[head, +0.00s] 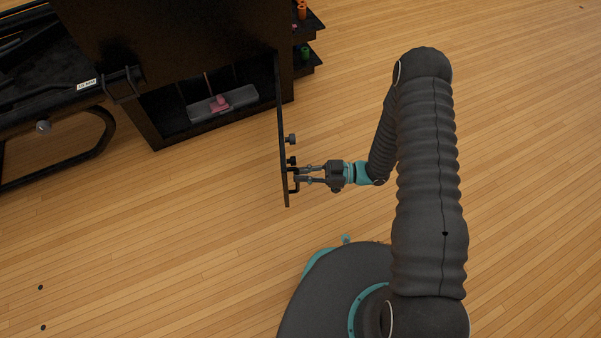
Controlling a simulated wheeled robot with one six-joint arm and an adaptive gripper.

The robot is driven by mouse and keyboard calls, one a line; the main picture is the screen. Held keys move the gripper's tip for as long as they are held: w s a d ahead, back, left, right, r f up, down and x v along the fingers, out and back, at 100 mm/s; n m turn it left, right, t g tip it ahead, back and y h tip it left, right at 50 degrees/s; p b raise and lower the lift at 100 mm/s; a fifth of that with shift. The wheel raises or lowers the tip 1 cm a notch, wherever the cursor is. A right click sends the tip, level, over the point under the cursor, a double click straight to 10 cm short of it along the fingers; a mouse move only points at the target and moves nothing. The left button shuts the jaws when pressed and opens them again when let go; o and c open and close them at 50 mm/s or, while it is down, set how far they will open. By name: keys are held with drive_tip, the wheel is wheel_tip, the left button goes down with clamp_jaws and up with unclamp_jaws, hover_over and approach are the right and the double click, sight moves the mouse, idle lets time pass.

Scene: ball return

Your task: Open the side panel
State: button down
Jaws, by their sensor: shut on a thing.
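The side panel (281,120) is a thin dark door on the black cabinet (200,40). It stands swung out from the cabinet front, seen nearly edge-on, hinged at its far end. Its handle (291,188) is a small black bar near the free end. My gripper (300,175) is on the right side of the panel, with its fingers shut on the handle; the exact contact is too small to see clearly. Behind the panel, the cabinet's lower opening shows a grey tray (240,97) with a pink object (221,102) in it.
A dark knob (291,139) sticks out from the panel. Shelves (312,57) with small coloured items stand at the cabinet's right side. A black ball-return frame (70,130) is at the left. The wooden floor (180,240) in front is clear, with my base at the bottom.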

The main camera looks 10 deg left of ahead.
drive_tip(key=shift+w, duration=0.4)
drive_tip(key=c, duration=1.3)
unclamp_jaws()
drive_tip(key=shift+o, duration=0.6)
drive_tip(key=shift+s, duration=0.1)
drive_tip(key=v, duration=1.2)
drive_tip(key=shift+s, duration=0.1)
